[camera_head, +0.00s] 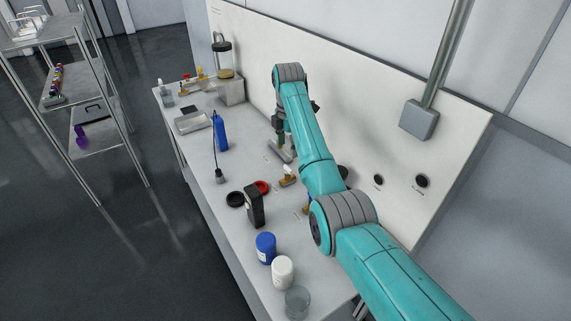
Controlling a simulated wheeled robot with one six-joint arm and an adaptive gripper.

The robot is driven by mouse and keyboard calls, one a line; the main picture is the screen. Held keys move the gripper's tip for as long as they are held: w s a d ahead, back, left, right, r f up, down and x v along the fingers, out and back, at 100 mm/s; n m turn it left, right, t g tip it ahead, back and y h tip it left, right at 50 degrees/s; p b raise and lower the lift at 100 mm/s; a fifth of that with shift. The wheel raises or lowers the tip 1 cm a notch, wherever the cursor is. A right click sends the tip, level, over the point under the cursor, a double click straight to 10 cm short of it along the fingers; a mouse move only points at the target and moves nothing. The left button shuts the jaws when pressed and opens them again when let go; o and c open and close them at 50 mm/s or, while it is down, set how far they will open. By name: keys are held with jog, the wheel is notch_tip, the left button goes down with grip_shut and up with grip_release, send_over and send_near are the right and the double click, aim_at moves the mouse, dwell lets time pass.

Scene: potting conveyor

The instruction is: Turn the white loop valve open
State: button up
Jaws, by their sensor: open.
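A small brass valve (287,182) with a white top, likely the white loop handle, stands on the bench just left of my arm. Its exact shape and turn position are too small to tell. My gripper (281,149) hangs at the end of the teal arm, above the bench and farther back than the valve. It is open, with nothing visibly held. The arm hides part of the gripper and the bench behind it.
A black upright device (254,205), red ring (262,187) and black ring (235,199) lie left of the valve. A blue bottle (220,132) stands farther back. Blue jar (265,248), white jar (282,272) and glass beaker (297,302) stand in front. A panel rises behind.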

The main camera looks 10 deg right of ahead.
aim_at(288, 167)
notch_tip(288, 167, down, 9)
jog(key=shift+r, duration=0.2)
dwell(0.3)
jog(key=c, duration=1.1)
